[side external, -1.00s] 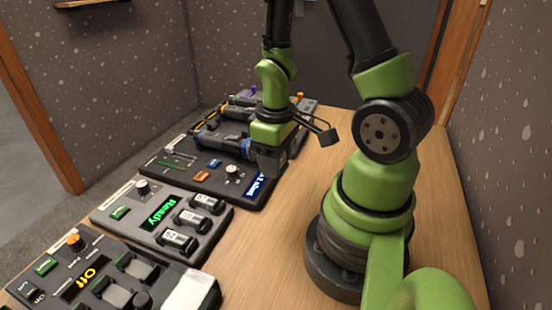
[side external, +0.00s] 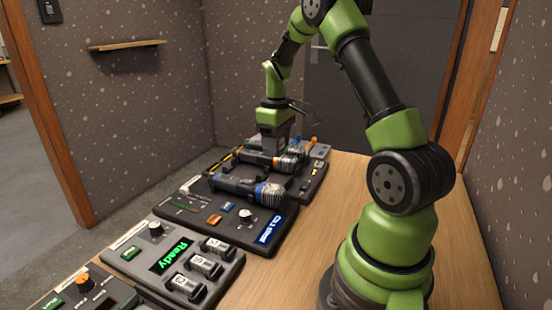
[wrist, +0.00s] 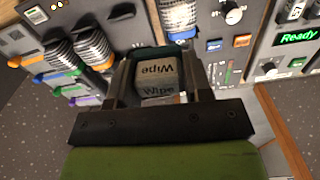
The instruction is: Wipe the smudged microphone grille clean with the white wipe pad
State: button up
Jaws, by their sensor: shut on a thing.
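My gripper (wrist: 158,92) is shut on a pale block marked "Wipe", the wipe pad (wrist: 157,74), in the wrist view. In the side external view my gripper (side external: 277,150) hangs low over the far panel, and its fingertips and the pad are hidden. A microphone with a blue ring (side external: 263,190) lies nearer than the gripper. Its grille shows a brownish tint in the wrist view (wrist: 178,14). Two more microphones with ribbed grilles, one grey (wrist: 61,54) and one with an orange band (wrist: 91,44), lie left of the pad there. I cannot tell whether the pad touches anything.
The far panel has coloured sliders (wrist: 58,76) at its left. A panel with a lit blue display (side external: 270,228) and one reading "Ready" (side external: 175,255) stand nearer. The wooden tabletop (side external: 285,280) is clear right of the panels.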

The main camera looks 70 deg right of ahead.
aim_at(275, 183)
jog(key=shift+f, duration=3.9)
jog(key=shift+a+f, duration=0.15)
jog(key=shift+a, duration=0.2)
jog(key=shift+c, duration=0.6)
jog(key=shift+a, duration=2.65)
jog(key=shift+d, duration=3.05)
jog(key=shift+r, duration=4.15)
